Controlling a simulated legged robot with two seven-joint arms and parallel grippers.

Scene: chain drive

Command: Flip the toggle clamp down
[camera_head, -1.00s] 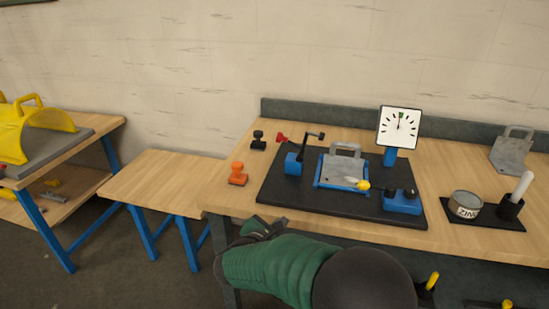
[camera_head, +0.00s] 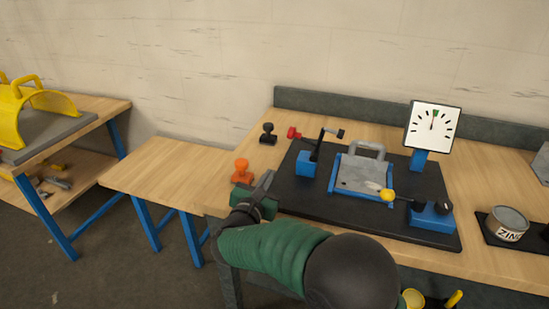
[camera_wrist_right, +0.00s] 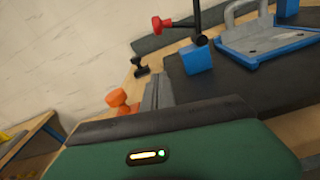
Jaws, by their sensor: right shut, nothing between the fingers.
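What looks like the toggle clamp has a blue block (camera_head: 306,164), a black upright arm and a red-tipped handle (camera_head: 293,133) sticking up to the left. It stands on the left of a black base plate (camera_head: 330,208). The blue block (camera_wrist_right: 196,59) and red tip (camera_wrist_right: 161,24) also show in the right wrist view. My right gripper (camera_head: 268,181) is shut and empty, in front and left of the clamp, apart from it. It also shows in the right wrist view (camera_wrist_right: 158,92). My left gripper is out of view.
An orange stamp-like object (camera_head: 242,171) stands close left of my right gripper, a black one (camera_head: 268,133) behind. Right of the clamp are a blue-framed grey plate (camera_head: 358,174), a yellow knob (camera_head: 387,195), a dial (camera_head: 432,126) and a tin (camera_head: 507,224). The left table (camera_head: 160,168) is bare.

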